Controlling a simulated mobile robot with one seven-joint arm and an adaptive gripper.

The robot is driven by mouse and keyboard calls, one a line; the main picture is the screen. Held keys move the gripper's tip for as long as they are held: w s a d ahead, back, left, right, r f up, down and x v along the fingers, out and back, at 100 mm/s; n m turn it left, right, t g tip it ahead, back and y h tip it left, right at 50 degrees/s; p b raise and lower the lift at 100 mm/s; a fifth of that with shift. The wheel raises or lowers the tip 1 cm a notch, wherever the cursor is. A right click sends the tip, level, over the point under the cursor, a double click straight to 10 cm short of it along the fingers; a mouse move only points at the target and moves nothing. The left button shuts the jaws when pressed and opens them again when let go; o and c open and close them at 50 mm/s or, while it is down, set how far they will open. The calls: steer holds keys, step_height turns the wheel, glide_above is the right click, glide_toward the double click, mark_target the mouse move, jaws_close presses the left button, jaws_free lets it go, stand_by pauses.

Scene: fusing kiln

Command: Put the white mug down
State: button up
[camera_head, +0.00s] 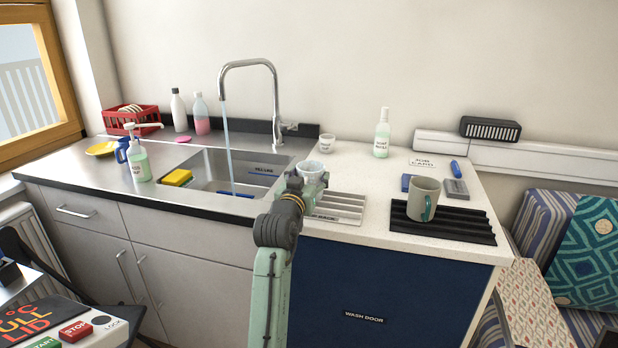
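My gripper (312,184) is in the middle of the head view, over the counter by the sink's right edge. A small pale white cup (312,168) shows right at its end. The gripper hides the cup's lower part, so I cannot tell whether the fingers are closed on it or whether it stands behind them.
A light slatted rack (345,207) lies beside my gripper. The tap (275,95) runs into the sink (215,165) at left. A small white pot (327,143), a soap bottle (382,135) and a blue marker (455,168) stand or lie behind.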

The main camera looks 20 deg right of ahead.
steer(key=o, duration=0.3)
steer(key=shift+r, duration=0.2)
steer(key=b+v, duration=0.3)
steer(key=v, duration=0.9)
steer(key=shift+a, duration=0.1)
